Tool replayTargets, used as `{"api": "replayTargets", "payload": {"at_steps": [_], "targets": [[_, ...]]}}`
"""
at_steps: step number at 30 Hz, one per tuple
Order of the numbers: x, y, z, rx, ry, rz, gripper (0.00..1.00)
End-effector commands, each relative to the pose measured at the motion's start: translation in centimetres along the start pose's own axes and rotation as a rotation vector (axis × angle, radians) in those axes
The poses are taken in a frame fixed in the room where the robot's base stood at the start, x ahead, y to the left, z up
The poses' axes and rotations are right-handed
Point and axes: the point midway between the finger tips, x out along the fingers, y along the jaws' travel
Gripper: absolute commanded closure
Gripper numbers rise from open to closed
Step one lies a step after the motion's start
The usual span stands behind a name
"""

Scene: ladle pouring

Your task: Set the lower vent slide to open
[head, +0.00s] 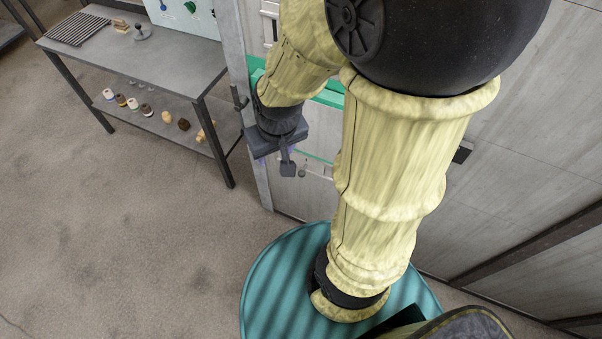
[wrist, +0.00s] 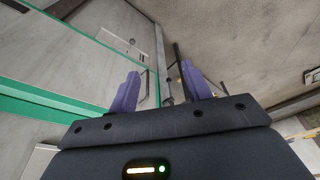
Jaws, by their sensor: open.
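My gripper (head: 275,150) is in front of the pale grey cabinet front (head: 290,200), below a green band. In the wrist view its two purple fingers (wrist: 160,70) are spread apart with nothing held between them. A small round knob (wrist: 131,41) on a pale strip shows ahead and left of the fingers; it may be the lower vent slide, but no label is readable. A similar small knob (head: 302,172) shows just right of the gripper in the head view. The fingers look apart from it. My arm hides much of the cabinet.
Dark bar handles (wrist: 178,58) stand out near the fingertips. A green band (wrist: 50,104) crosses the cabinet. A grey two-level table (head: 150,55) with several small items stands at the left. The floor (head: 120,240) in front is clear.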

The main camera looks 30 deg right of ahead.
Motion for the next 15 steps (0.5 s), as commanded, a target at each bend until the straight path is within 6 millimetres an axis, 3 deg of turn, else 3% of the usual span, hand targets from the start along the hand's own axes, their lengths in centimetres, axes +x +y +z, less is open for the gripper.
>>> {"api": "replayTargets", "payload": {"at_steps": [5, 15], "targets": [[3.0, -0.8, -1.0, 0.048, 0.038, -0.022, 0.52], [15.9, -4.3, -6.4, 0.326, 0.264, -0.072, 0.52]]}}
